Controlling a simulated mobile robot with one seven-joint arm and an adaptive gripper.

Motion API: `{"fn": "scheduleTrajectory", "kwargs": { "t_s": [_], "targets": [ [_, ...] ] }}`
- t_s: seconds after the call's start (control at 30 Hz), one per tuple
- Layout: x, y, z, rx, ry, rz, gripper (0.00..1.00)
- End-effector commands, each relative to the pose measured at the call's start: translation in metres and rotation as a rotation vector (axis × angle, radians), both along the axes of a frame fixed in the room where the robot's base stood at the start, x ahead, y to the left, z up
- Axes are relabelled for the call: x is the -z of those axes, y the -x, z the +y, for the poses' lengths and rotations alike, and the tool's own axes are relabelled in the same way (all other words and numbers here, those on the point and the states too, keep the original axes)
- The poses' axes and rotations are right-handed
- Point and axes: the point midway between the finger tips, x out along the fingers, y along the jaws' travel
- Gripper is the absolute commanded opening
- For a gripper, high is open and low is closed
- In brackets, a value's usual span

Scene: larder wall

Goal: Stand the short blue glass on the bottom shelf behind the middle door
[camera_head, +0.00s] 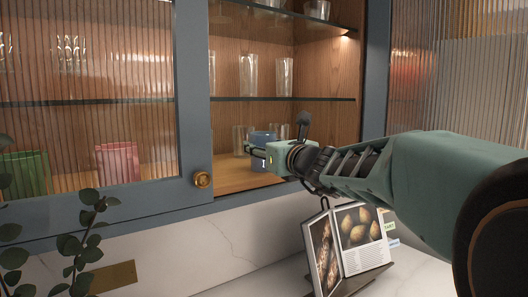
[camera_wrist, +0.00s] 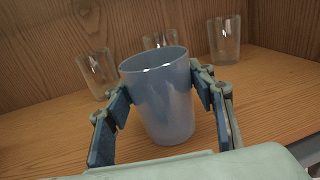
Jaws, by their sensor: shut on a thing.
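My gripper (camera_head: 262,152) reaches into the open cabinet bay and is shut on the short blue glass (camera_head: 264,137). In the wrist view the blue glass (camera_wrist: 163,102) is upright or nearly so between the two fingers of my gripper (camera_wrist: 162,90), one on each side. It is over the wooden bottom shelf (camera_wrist: 55,130); its base looks close to the wood, but I cannot tell whether it touches. The bottom shelf also shows in the head view (camera_head: 232,180).
Clear glasses stand behind the blue glass: left (camera_wrist: 97,72), centre (camera_wrist: 160,39) and right (camera_wrist: 224,40). A glass shelf (camera_head: 280,99) lies above. A ribbed door (camera_head: 90,60) with a brass knob (camera_head: 202,179) borders the bay's left. A cookbook (camera_head: 345,245) stands below.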

Motion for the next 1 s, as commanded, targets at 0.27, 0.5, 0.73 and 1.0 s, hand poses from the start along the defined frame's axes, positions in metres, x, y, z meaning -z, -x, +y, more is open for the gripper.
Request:
{"fn": "scheduleTrajectory", "kwargs": {
  "t_s": [0.27,0.5,0.73,1.0],
  "targets": [
    [0.0029,-0.0005,-0.0011,0.002,0.003,0.003,0.53],
    [0.0024,-0.0005,-0.0011,0.002,0.002,0.002,0.68],
    [0.0011,-0.0005,-0.0010,0.002,0.002,0.002,0.68],
    [0.0003,-0.0008,-0.0030,0.002,0.002,0.002,0.68]
  ]
}}
